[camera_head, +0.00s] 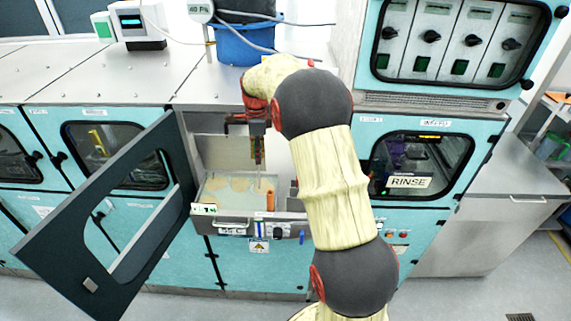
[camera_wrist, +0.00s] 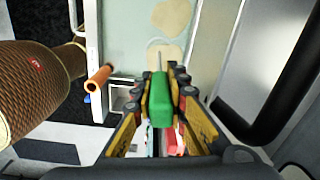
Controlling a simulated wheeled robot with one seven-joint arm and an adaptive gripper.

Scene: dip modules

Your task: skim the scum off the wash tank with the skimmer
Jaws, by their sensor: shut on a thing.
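The wash tank (camera_head: 232,214) stands open in the cabinet, with pale greenish liquid in it. Several tan scum patches (camera_head: 240,184) float on the liquid; they also show at the top of the wrist view (camera_wrist: 170,16). My gripper (camera_head: 258,158) hangs over the tank, pointing down. In the wrist view my gripper (camera_wrist: 168,84) is shut on a green handle (camera_wrist: 160,98) with a thin grey shaft, apparently the skimmer. The shaft points toward the liquid.
An orange-handled thing (camera_head: 270,200) stands upright at the tank's front right; it also shows in the wrist view (camera_wrist: 98,78). A dark cabinet door (camera_head: 60,225) swings open on the left. A closed rinse cabinet (camera_head: 420,165) stands right. A blue bucket (camera_head: 240,45) sits on top.

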